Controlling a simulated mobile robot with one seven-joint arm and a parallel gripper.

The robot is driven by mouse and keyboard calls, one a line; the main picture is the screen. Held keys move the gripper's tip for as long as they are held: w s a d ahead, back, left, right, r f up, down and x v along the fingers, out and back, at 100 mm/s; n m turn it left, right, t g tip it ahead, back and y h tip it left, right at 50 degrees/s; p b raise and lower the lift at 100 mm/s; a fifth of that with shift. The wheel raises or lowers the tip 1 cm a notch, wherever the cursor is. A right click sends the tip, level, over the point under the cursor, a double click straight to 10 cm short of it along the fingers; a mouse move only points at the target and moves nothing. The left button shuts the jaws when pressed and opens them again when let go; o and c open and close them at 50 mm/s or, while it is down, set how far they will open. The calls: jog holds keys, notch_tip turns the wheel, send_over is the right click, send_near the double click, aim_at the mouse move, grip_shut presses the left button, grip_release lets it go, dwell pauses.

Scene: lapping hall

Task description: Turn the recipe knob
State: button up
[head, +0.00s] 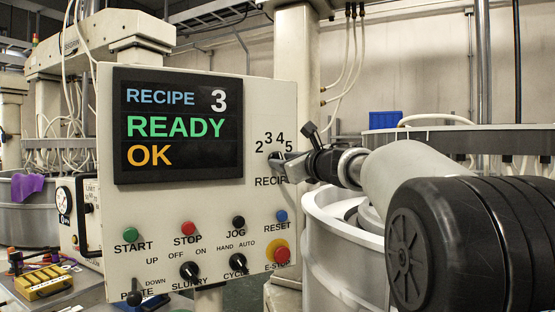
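The cream control panel (206,204) faces me. Its dark display (180,127) reads RECIPE 3, READY and OK. The recipe dial numbers (273,142) 2, 3, 4 and 5 show at the panel's right side, above a partly covered RECIPE label (270,182). My gripper (279,160) reaches in from the right, with its fingertips at the recipe knob's place under the numbers. The knob is hidden or blends with the dark fingertips, so its pointer cannot be read. I cannot tell whether the fingers are shut on it.
A round metal tub (330,240) stands right of the panel.

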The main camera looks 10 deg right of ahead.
jog(key=shift+w+a, duration=0.1)
jog(key=shift+w, duration=0.1)
grip_shut()
